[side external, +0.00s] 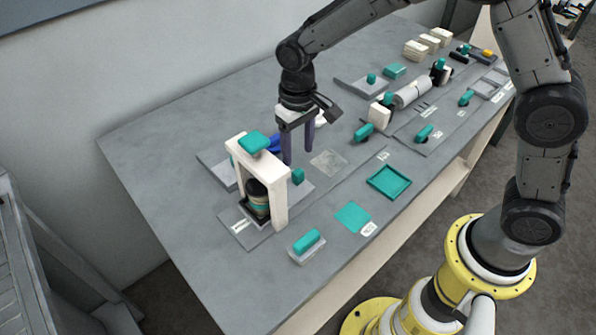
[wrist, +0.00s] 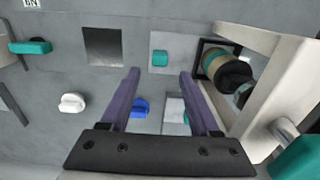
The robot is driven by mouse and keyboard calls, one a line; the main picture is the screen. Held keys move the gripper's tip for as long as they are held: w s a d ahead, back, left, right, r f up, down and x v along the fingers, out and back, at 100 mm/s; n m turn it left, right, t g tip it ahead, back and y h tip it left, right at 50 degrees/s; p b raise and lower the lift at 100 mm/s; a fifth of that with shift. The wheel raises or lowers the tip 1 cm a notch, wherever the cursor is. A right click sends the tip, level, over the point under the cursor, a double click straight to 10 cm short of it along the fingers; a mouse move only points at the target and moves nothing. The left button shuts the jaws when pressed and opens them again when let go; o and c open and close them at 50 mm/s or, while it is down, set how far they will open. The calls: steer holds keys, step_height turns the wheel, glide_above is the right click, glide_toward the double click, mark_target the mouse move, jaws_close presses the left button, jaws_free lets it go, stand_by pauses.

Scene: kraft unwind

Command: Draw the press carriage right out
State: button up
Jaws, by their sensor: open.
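The press (side external: 279,205) is a cream arch with a teal top handle (side external: 253,142), near the left end of the bench. Under it sits a dark-framed holder with a dark and tan cylinder (side external: 258,198), which also shows at the right of the wrist view (wrist: 222,68). A light grey plate carrying a small teal knob (side external: 298,176) extends from the arch; I take this to be the press carriage. My gripper (side external: 298,157) is open and empty, pointing down beside the arch. In the wrist view the knob (wrist: 160,58) appears just beyond and between the purple fingertips (wrist: 159,72), apart from them.
A blue object (wrist: 140,107) and a white knob (wrist: 72,103) lie behind the gripper. A teal-handled block (side external: 306,243), teal square (side external: 353,217) and teal tray (side external: 389,182) are along the front. The bench's left end is clear.

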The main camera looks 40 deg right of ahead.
mark_target(298, 171)
step_height(298, 171, down, 8)
stand_by(0.4)
jaws_close()
stand_by(1.3)
